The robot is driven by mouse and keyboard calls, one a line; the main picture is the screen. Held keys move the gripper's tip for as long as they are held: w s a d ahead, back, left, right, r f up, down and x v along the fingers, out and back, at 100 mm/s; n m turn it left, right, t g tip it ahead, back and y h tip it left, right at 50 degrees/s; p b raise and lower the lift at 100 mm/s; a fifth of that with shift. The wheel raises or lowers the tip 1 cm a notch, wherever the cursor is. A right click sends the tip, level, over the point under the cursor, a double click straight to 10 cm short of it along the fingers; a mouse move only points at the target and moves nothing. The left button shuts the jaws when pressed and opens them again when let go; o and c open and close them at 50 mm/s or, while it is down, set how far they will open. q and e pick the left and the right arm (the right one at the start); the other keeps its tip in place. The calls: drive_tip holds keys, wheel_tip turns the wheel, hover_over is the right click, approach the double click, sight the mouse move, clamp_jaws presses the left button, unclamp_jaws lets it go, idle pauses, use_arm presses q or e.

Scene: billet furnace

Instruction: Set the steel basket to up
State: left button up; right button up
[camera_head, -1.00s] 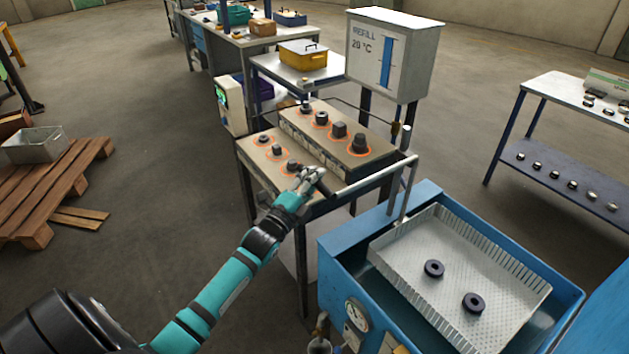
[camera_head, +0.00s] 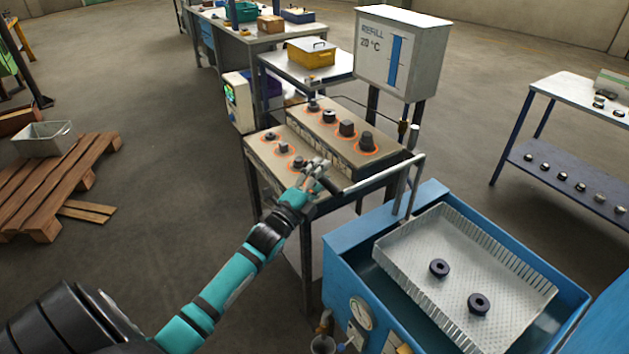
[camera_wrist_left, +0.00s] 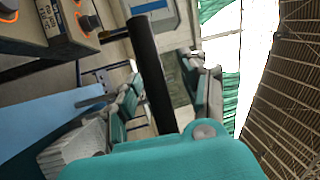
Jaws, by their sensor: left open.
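The steel basket (camera_head: 401,268) is a pale perforated tray inside the blue tank (camera_head: 340,245). Two dark rings lie on its floor. A metal lever (camera_head: 385,174) runs from beside the basket leftward to a black grip (camera_head: 332,186). My left gripper (camera_head: 318,172) is open at the black grip's end, above the front of the bench. In the left wrist view the black grip (camera_wrist_left: 150,75) passes between the two spread fingers; contact cannot be told. My right gripper is not in view.
A bench (camera_head: 262,163) with dark parts on orange-ringed spots stands behind the gripper. A white refill box (camera_head: 400,50) rises behind it. A pallet (camera_head: 60,185) lies at left and a shelf table (camera_head: 560,165) at right. Floor between is open.

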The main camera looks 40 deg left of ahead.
use_arm(q)
drive_tip(key=s+f, duration=0.2)
drive_tip(key=s, duration=0.9)
drive_tip(key=shift+s, duration=0.4)
drive_tip(key=s+d+f+n+g+b, duration=0.1)
drive_tip(key=s+f+n+g, duration=0.25)
drive_tip(key=f, duration=0.95)
drive_tip(key=s+d+f+n+g, duration=0.2)
drive_tip(key=s+f+g, duration=0.15)
drive_tip(key=f, duration=0.95)
drive_tip(key=s+d+f+n+g+b, duration=0.1)
drive_tip(key=s+f+n+g, duration=0.25)
drive_tip(key=f, duration=0.95)
drive_tip(key=s+d+f+n+g, duration=0.2)
drive_tip(key=s+f, duration=0.4)
drive_tip(key=s, duration=0.4)
drive_tip(key=s+d+f+n+g+b, duration=0.1)
drive_tip(key=s+d+f+g, duration=0.2)
drive_tip(key=s+f, duration=0.4)
drive_tip(key=s+d+f+n+g, duration=0.2)
drive_tip(key=s+f, duration=0.5)
drive_tip(key=s, duration=0.6)
drive_tip(key=shift+s+d+n+g, duration=0.15)
drive_tip(key=shift+d+n+g, duration=0.15)
drive_tip(key=shift+d+g, duration=0.7)
